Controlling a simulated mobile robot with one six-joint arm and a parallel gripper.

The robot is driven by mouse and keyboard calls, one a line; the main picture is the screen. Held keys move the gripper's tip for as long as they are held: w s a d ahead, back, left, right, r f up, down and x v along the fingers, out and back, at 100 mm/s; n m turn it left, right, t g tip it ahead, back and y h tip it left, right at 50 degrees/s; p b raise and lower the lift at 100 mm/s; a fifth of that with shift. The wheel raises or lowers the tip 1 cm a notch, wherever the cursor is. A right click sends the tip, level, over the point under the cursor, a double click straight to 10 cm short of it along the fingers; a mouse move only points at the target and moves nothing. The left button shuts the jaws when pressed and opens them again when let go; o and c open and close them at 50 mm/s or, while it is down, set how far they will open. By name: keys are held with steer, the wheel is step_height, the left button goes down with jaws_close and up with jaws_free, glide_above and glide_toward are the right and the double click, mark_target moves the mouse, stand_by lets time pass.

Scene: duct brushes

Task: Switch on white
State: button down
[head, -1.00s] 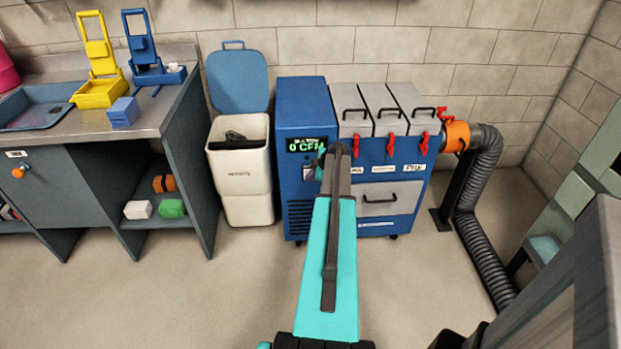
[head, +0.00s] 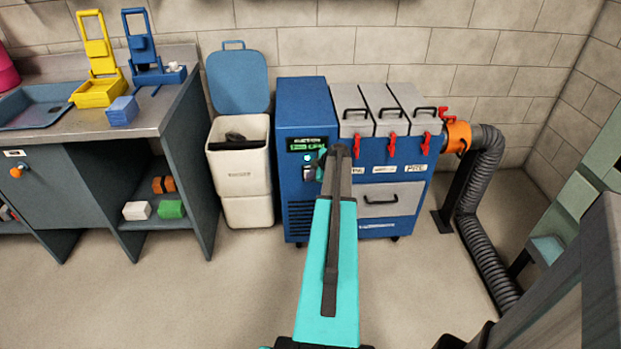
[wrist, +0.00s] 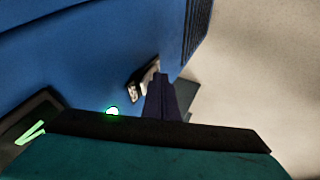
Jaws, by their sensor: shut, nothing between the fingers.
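The blue suction machine (head: 305,105) stands against the wall. Its dark display (head: 312,143) shows green lettering too blurred to read in full. A small lamp (head: 308,158) glows below the display; it is bright green-white in the wrist view (wrist: 112,111). A small switch (wrist: 142,80) with a white part and dark frame sits on the blue front panel. My gripper (wrist: 161,80) is shut and empty, its dark fingertips right beside the switch; I cannot tell whether they touch. In the head view my arm hides part of the panel and most of my gripper.
Three grey lids with red latches (head: 393,147) top the machine, above a grey drawer (head: 390,200). An orange collar (head: 459,137) joins a ribbed duct (head: 487,250) at the right. A white bin (head: 240,170) and a workbench (head: 150,118) stand left. The floor before the bench is clear.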

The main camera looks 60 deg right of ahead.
steer(key=shift+r, duration=0.75)
steer(key=a+f+b+v, duration=0.1)
steer(key=a+b+v, duration=0.1)
steer(key=v, duration=1)
steer(key=shift+s+a, duration=0.25)
steer(key=shift+s, duration=0.25)
steer(key=shift+s+b, duration=0.1)
steer(key=shift+b, duration=0.35)
